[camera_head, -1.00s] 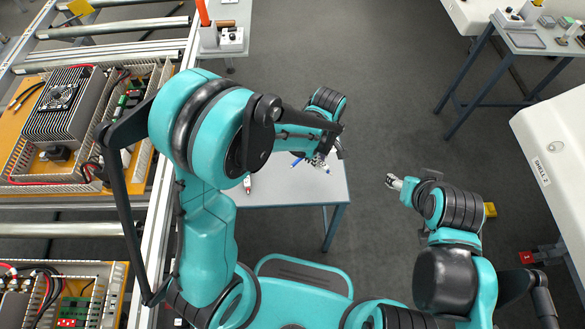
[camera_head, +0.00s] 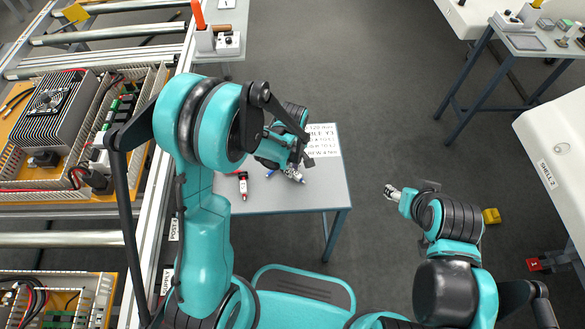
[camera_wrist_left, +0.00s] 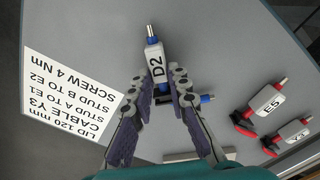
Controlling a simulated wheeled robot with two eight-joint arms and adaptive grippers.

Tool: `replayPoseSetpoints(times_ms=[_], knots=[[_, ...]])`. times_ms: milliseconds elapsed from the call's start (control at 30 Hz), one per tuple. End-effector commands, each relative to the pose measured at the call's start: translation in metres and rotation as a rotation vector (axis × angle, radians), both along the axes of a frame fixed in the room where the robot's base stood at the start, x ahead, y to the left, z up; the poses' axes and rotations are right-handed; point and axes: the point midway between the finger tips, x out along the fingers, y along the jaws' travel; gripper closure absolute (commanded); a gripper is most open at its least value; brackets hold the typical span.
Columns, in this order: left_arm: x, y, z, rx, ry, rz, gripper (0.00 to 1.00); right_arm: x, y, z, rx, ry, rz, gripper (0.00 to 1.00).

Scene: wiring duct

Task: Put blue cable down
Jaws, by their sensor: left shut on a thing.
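My left gripper (camera_head: 287,170) is over the small grey table and shut on the blue cable, a short piece with blue ends. In the left wrist view the cable's white D2 label (camera_wrist_left: 155,62) sticks out beyond the fingertips (camera_wrist_left: 158,88). One blue end (camera_wrist_left: 207,98) shows at the right of the fingers, and part of the cable is hidden by them. I cannot tell whether it touches the tabletop (camera_wrist_left: 215,45). My right gripper (camera_head: 392,193) is over the floor, away from the table, too small to tell whether open or shut.
Two red cables, one marked E5 (camera_wrist_left: 262,105) and another (camera_wrist_left: 290,135), lie on the table's right in the wrist view. A printed sheet (camera_wrist_left: 65,95) lies at the left. In the head view, wiring panels with ducts (camera_head: 60,185) stand left of the table.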

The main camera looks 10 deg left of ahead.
Motion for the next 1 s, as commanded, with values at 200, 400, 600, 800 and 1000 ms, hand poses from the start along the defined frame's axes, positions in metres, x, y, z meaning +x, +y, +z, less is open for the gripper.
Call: replayPoseSetpoints(times_ms=[200,400,600,800,1000], knots=[[0.000,0.000,-0.002,0.000,0.000,0.000,0.73,0.000,0.000,-0.002,0.000,0.000,0.000,0.46],[0.000,0.000,-0.002,0.000,0.000,0.000,0.63,0.000,0.000,-0.002,0.000,0.000,0.000,0.46],[0.000,0.000,0.001,0.000,0.000,0.000,0.63,0.000,0.000,0.001,0.000,0.000,0.000,0.46],[0.000,0.000,0.033,0.000,0.000,0.000,0.63,0.000,0.000,0.015,0.000,0.000,0.000,0.46],[0.000,0.000,0.079,0.000,0.000,0.000,0.63,0.000,0.000,0.033,0.000,0.000,0.000,0.46]])
